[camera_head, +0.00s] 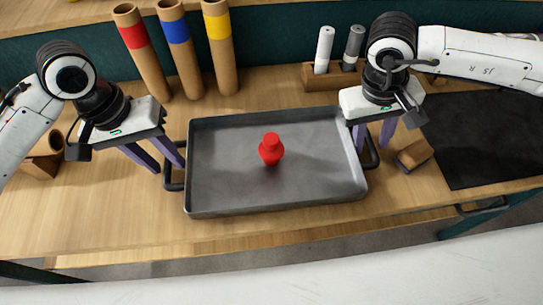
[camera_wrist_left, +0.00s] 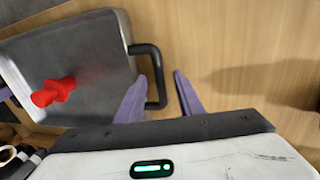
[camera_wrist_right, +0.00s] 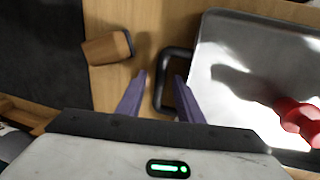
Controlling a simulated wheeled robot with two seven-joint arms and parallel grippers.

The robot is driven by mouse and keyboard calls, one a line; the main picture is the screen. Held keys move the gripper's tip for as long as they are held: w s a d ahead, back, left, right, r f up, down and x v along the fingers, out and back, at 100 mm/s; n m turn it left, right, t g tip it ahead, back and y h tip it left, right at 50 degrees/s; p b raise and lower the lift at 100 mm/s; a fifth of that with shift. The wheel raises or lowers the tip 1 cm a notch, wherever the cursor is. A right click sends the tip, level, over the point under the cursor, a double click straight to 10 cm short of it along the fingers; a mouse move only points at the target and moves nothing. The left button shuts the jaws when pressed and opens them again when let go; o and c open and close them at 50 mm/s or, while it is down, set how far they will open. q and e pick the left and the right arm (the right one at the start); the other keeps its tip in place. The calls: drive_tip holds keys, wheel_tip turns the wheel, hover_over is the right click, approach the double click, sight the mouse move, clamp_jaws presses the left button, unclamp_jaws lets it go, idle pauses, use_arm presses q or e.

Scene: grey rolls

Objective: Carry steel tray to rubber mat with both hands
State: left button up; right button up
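The steel tray (camera_head: 225,190) lies flat on the wooden table with a dark handle at each end. A red bottle-shaped object (camera_head: 270,152) stands near its middle. The dark rubber mat (camera_head: 480,135) lies flat at the right. My left gripper (camera_head: 168,168) is open at the tray's left handle. In the left wrist view the handle (camera_wrist_left: 160,75) lies between its spread fingers (camera_wrist_left: 160,98). My right gripper (camera_head: 372,146) is open at the right handle. In the right wrist view this handle (camera_wrist_right: 160,85) lies between the fingers (camera_wrist_right: 160,95). Neither gripper visibly clamps its handle.
A small wooden block with a dark end (camera_head: 414,154) lies between the tray and the mat. Tubes with red (camera_head: 135,36), blue (camera_head: 177,31) and yellow (camera_head: 217,27) bands stand behind the tray. A wooden holder (camera_head: 337,78) with two markers stands at the back. Another wooden piece (camera_head: 45,158) is at the left.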

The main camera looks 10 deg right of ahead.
use_arm(q)
drive_tip(key=shift+f, duration=0.1)
use_arm(e)
drive_tip(key=shift+f, duration=0.15)
use_arm(q)
drive_tip(key=shift+c, duration=0.4)
use_arm(e)
drive_tip(key=shift+c, duration=0.4)
use_arm(q)
clamp_jaws()
use_arm(e)
clamp_jaws()
